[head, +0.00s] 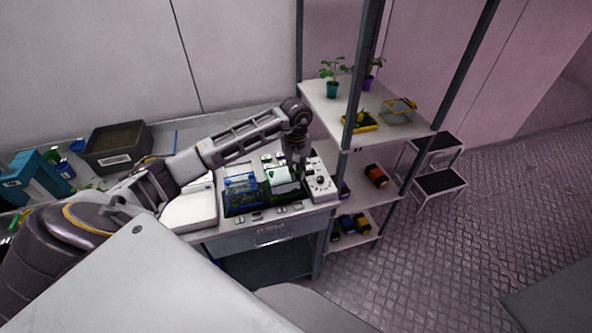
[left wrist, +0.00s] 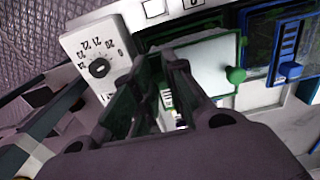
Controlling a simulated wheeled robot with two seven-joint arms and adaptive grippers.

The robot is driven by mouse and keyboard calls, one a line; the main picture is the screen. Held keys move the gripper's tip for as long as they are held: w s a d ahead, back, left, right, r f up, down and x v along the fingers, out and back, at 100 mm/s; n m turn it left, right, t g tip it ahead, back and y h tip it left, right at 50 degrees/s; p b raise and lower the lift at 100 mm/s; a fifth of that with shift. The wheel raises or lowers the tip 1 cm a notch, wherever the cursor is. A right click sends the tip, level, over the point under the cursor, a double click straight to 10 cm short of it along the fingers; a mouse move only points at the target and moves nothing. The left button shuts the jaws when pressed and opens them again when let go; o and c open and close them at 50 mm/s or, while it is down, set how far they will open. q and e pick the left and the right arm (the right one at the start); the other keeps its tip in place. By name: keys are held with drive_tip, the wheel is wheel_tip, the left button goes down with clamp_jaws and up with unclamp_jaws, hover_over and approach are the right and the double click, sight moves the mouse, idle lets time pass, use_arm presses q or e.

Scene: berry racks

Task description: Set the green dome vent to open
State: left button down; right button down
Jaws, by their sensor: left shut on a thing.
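The green dome (head: 283,178) stands on the bench beside a blue dome (head: 241,188). In the left wrist view the green dome (left wrist: 205,62) shows a pale panel in a green frame, with a round green knob (left wrist: 236,75) at its right side. My left gripper (head: 299,172) reaches down from above at the right side of the green dome. In the left wrist view its fingers (left wrist: 165,100) are shut on a part of the green dome, its vent as far as I can tell. The fingers largely hide that part, so I cannot read the vent's setting. My right gripper is out of view.
A white dial panel (head: 320,181) stands close to the right of the gripper; its numbered dial also shows in the left wrist view (left wrist: 100,67). A shelf rack (head: 315,99) with potted plants rises at the right. A dark planter box (head: 119,145) sits at the left.

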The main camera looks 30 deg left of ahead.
use_arm(q)
drive_tip(key=shift+w+a+f+b, duration=0.15)
drive_tip(key=shift+w+a+b, duration=0.35)
drive_tip(key=shift+a, duration=0.05)
drive_tip(key=shift+w+a+b, duration=0.7)
drive_tip(key=shift+a, duration=0.15)
drive_tip(key=c, duration=1.4)
unclamp_jaws()
drive_tip(key=shift+c, duration=0.2)
drive_tip(key=shift+r, duration=0.2)
wheel_tip(320, 180, up, 12)
drive_tip(key=shift+f, duration=0.1)
